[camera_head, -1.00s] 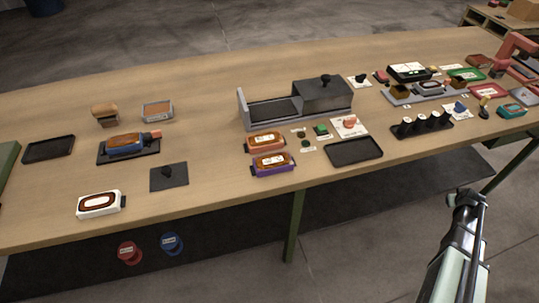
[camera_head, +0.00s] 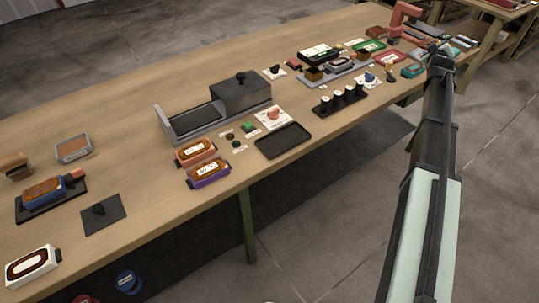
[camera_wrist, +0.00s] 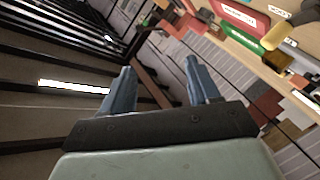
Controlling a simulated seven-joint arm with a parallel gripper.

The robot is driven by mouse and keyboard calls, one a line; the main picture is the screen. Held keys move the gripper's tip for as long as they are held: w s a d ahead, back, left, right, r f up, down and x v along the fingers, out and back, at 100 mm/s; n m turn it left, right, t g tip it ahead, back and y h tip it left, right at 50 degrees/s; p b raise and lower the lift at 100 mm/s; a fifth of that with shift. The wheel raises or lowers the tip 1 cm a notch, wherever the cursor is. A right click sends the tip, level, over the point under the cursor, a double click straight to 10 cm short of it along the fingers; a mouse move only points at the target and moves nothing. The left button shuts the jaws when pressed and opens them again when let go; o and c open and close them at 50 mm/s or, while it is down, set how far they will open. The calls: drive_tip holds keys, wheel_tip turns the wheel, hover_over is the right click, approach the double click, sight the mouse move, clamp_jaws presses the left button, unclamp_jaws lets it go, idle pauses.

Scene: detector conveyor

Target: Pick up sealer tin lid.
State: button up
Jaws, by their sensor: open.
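I cannot tell for certain which thing is the sealer tin lid. A blue round labelled thing (camera_head: 128,282) shows below the table's front edge at lower left. Beside it, a red round thing (camera_head: 86,298) is cut off by the frame's bottom edge. Whether these are tins or lids is too small to tell. My gripper (camera_wrist: 158,78) is open and empty in the wrist view, with its two blue-grey fingers apart and touching nothing. In the head view my arm reaches up at the right, far from the round things.
The wooden table (camera_head: 120,110) holds a grey box with a knobbed cover (camera_head: 240,93), a black tray (camera_head: 283,140), an orange case (camera_head: 196,152), a purple case (camera_head: 208,172) and a white case (camera_head: 32,266). Small items crowd its right end. The floor (camera_head: 350,240) before the table is clear.

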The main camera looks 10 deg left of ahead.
drive_tip(key=a+r+n+g+y, duration=0.1)
drive_tip(key=a+y, duration=0.3)
drive_tip(key=a, duration=1.6)
drive_tip(key=s+a+r+n+g+y, duration=0.15)
drive_tip(key=s+a, duration=0.45)
drive_tip(key=a, duration=0.8)
drive_tip(key=s+a+f+n+g+y, duration=0.1)
drive_tip(key=s+a+g+y, duration=0.3)
drive_tip(key=a, duration=1)
drive_tip(key=s+a+r+n+g+y, duration=0.1)
drive_tip(key=s+a, duration=0.6)
drive_tip(key=a, duration=0.7)
drive_tip(key=s+a+n+g, duration=0.2)
drive_tip(key=s+a+g, duration=0.2)
drive_tip(key=s+a, duration=0.9)
drive_tip(key=n+g+h, duration=0.4)
drive_tip(key=n+h, duration=0.1)
approach(97, 208)
drive_tip(key=f, duration=0.4)
drive_tip(key=shift+s+a, duration=0.1)
drive_tip(key=shift+a, duration=0.3)
drive_tip(key=shift+a+f, duration=0.15)
drive_tip(key=shift+f, duration=1.15)
drive_tip(key=shift+a+f, duration=0.15)
drive_tip(key=shift+f, duration=1.2)
